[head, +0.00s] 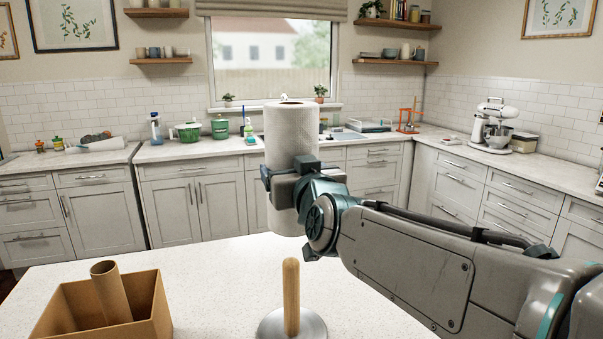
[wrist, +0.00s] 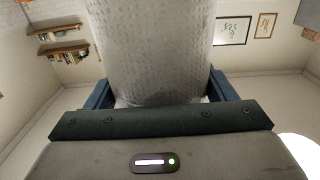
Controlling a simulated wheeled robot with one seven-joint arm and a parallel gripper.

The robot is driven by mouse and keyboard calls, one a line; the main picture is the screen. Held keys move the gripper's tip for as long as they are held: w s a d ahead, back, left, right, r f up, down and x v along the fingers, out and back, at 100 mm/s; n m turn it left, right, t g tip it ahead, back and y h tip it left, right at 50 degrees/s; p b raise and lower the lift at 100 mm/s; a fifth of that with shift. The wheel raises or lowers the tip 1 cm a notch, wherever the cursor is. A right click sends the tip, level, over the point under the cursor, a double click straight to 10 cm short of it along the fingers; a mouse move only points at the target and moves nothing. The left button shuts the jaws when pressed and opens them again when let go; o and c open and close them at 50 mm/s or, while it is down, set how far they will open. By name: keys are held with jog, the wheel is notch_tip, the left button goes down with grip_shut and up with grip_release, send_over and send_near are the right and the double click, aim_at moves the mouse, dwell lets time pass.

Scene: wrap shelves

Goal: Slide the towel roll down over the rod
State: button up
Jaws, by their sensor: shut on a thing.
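The white towel roll (head: 291,130) is upright in the head view, held in the air above the near counter. My gripper (head: 290,180) is shut on it around its middle, and the roll extends above and below the jaws. In the wrist view the roll (wrist: 150,45) fills the space between the two blue fingers of my gripper (wrist: 158,92). The wooden rod (head: 291,295) stands upright on a round metal base on the counter, with a bare rounded top. The roll's lower end appears above the rod top in the picture; their difference in depth is hard to tell.
A brown open box (head: 150,300) with a cardboard tube (head: 110,290) leaning in it stands on the near counter (head: 215,265) at left. The counter around the rod looks clear. The back counters hold a green pot (head: 220,127), a stand mixer (head: 490,122) and other kitchen items.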

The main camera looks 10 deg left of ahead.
jog(key=shift+s+a+r, duration=0.25)
jog(key=shift+s+r, duration=0.05)
jog(key=shift+r, duration=0.05)
jog(key=shift+d+f, duration=0.1)
jog(key=shift+d, duration=0.05)
notch_tip(320, 180, down, 6)
jog(key=b, duration=0.6)
jog(key=shift+s+r, duration=0.15)
jog(key=shift+r, duration=0.1)
jog(key=shift+f+b, duration=0.1)
jog(key=shift+b, duration=0.55)
dwell(0.5)
jog(key=shift+f, duration=0.15)
dwell(0.4)
jog(key=shift+f+b, duration=1.45)
jog(key=shift+b, duration=0.35)
jog(key=shift+f, duration=0.15)
